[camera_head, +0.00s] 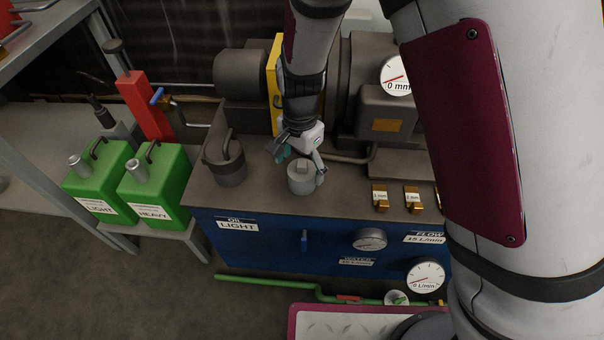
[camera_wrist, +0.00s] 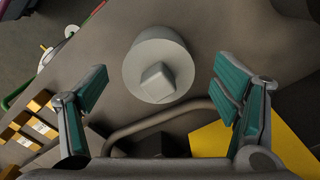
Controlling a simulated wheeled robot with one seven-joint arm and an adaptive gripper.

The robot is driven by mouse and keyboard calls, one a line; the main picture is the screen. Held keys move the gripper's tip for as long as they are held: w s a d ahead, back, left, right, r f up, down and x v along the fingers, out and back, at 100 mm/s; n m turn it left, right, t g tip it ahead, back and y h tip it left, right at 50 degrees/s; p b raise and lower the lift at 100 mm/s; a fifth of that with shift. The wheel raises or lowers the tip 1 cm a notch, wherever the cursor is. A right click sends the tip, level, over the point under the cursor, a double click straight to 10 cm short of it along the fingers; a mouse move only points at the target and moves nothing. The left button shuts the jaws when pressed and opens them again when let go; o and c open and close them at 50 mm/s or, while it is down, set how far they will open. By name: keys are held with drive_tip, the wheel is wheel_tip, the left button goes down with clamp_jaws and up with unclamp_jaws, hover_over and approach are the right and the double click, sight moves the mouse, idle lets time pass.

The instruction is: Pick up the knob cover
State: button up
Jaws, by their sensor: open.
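The knob cover appears to be the light grey round piece with a square knob on top (camera_head: 301,178), standing upright on the dark top of the blue unit. In the wrist view the grey cover (camera_wrist: 157,68) lies ahead of the fingertips, a little left of the middle between them. My gripper (camera_head: 299,157) is above and beside it in the head view. Its two teal-padded fingers are spread wide in the wrist view (camera_wrist: 160,90), with nothing between the pads.
A dark lidded pot (camera_head: 226,165) stands left of the cover. Brass blocks (camera_head: 380,197) stand to the right. A pipe (camera_wrist: 150,125) and the yellow plate (camera_head: 275,80) are close behind. Green canisters (camera_head: 155,190) stand at the left.

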wheel_tip(320, 180, down, 3)
drive_tip(key=shift+r+b, duration=0.2)
drive_tip(key=shift+b, duration=0.15)
drive_tip(key=shift+c, duration=0.6)
drive_tip(key=c, duration=1.2)
drive_tip(key=shift+r, duration=0.2)
drive_tip(key=shift+c, duration=0.2)
